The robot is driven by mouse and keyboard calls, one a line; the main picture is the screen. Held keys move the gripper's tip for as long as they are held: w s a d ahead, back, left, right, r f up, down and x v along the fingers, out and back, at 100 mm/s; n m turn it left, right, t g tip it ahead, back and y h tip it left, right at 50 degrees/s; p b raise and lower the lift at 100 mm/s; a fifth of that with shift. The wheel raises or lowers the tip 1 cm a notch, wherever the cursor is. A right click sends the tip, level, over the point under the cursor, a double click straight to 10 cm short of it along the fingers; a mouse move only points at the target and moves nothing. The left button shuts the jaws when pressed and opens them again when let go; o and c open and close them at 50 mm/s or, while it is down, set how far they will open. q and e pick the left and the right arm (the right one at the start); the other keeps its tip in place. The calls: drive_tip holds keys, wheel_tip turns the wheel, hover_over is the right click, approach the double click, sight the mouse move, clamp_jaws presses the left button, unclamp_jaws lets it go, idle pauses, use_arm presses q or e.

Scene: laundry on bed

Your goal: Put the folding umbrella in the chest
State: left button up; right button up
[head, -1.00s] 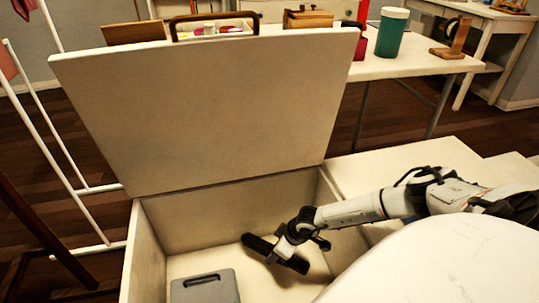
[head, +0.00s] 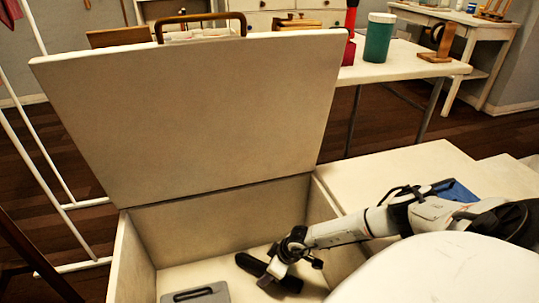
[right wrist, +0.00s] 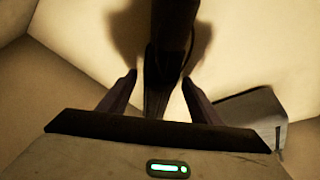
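The pale chest (head: 137,262) stands open with its lid (head: 195,110) raised. My right arm reaches into it from the right. My right gripper (head: 277,268) is inside the chest, across the middle of a dark elongated folding umbrella (head: 249,263). In the right wrist view the umbrella (right wrist: 173,35) runs between the two fingers (right wrist: 158,77). A shadow on the chest floor beside it suggests that it is held above the floor. The finger contact is dark and hard to make out. My left gripper is not in view.
A grey case (head: 195,293) lies on the chest floor at the front left and also shows in the right wrist view (right wrist: 255,112). White rack poles stand left of the chest. A blue object (head: 456,190) lies beyond my arm.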

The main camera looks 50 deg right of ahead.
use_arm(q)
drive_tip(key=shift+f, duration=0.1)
use_arm(e)
drive_tip(key=shift+r, duration=0.1)
drive_tip(key=shift+s+d+r+p, duration=0.1)
drive_tip(key=shift+s+r+p, duration=0.05)
drive_tip(key=shift+r+p, duration=0.4)
drive_tip(key=p+v, duration=0.5)
drive_tip(key=v, duration=0.4)
drive_tip(key=shift+s+r, duration=0.2)
drive_tip(key=shift+r, duration=0.15)
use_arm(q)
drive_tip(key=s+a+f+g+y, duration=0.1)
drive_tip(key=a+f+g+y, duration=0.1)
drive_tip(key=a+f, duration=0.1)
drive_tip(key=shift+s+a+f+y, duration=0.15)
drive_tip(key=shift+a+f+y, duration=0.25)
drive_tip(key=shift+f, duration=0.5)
use_arm(e)
drive_tip(key=shift+s+d+r, duration=0.1)
drive_tip(key=shift+s+r, duration=0.15)
drive_tip(key=shift+r, duration=0.2)
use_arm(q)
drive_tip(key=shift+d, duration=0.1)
